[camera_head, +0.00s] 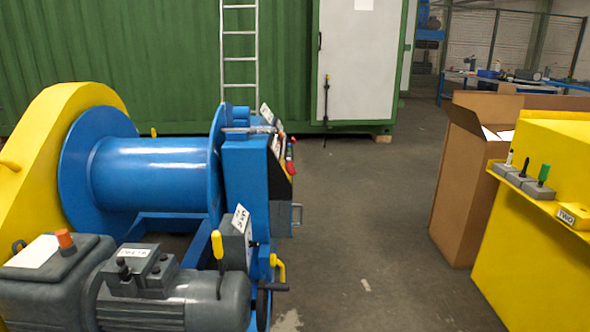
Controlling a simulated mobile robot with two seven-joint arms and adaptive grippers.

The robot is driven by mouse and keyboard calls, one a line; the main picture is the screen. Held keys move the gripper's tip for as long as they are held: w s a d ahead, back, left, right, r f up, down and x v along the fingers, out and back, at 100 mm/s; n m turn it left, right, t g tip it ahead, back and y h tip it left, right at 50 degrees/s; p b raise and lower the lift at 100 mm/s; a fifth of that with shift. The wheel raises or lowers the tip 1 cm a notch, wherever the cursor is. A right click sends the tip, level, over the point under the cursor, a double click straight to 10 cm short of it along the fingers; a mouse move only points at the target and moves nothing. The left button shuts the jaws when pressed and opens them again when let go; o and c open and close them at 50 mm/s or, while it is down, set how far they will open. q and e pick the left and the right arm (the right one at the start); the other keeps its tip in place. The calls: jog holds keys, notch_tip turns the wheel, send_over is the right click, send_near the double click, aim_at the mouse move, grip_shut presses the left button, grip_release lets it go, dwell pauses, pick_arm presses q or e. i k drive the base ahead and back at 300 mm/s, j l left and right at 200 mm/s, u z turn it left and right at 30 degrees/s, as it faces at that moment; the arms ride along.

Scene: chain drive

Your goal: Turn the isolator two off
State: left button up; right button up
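No isolator can be picked out for certain. A small plate (566,217) that seems to read "TWO" is on the sloped edge of the yellow housing (535,260) at the right. Beside it sits a row of grey blocks (524,181) with a white-topped, a black and a green (544,173) knob. A red handle (290,158) shows edge-on on the side panel of the blue winch frame; its setting cannot be told. A yellow-gripped lever (218,248) stands upright by the grey motor. Neither of my grippers is in view.
The blue winch drum (155,175) and grey motor (190,300) fill the left. An open cardboard box (462,185) stands beside the yellow housing. The concrete floor (365,230) between is clear. A green container (120,55) with a grey door (357,60) and ladder (239,50) stands behind.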

aim_at(290, 168)
jog(key=i+l, duration=0.2)
jog(key=i+l+u, duration=0.15)
jog(key=l, duration=0.25)
jog(key=i+l, duration=0.2)
jog(key=l, duration=0.15)
jog(key=i+l+u, duration=0.15)
jog(key=i+l, duration=0.2)
jog(key=l, duration=0.3)
jog(key=i+l+u, duration=0.15)
jog(key=l, duration=0.2)
